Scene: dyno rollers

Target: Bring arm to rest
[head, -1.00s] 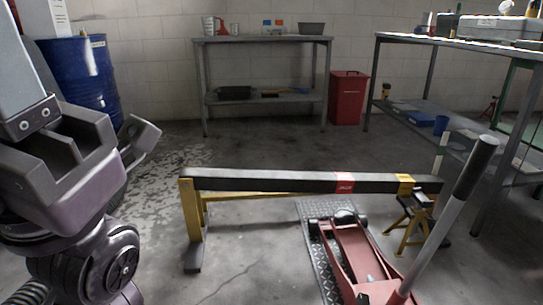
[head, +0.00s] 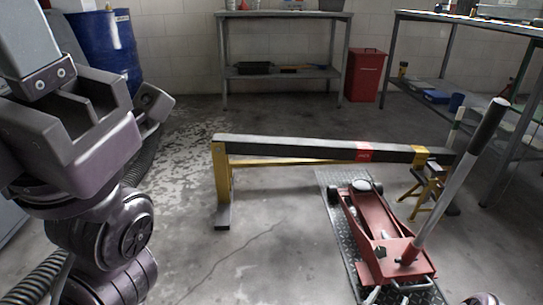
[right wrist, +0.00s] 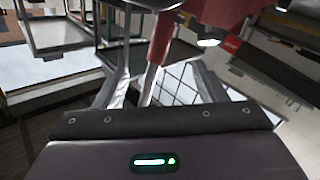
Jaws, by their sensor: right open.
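My left arm (head: 85,150) fills the left side of the head view, with its grey and purple links bent. I cannot make out the left gripper's fingers there. In the head view, only a small dark rounded part of mine shows at the bottom right edge. In the right wrist view, my right gripper (right wrist: 163,86) is open, with grey fingers spread above the purple wrist body. A red and silver rod-like part (right wrist: 156,65) shows between or behind the fingers. I cannot tell how far away it is, and no held object is seen.
A red floor jack (head: 385,245) with a raised handle (head: 460,180) stands on a tread plate (head: 335,180). A black-topped yellow beam (head: 290,147) spans the middle. A grey shelf table (head: 285,78), a red bin (head: 365,75), a workbench (head: 470,25) and blue drums (head: 105,45) stand behind.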

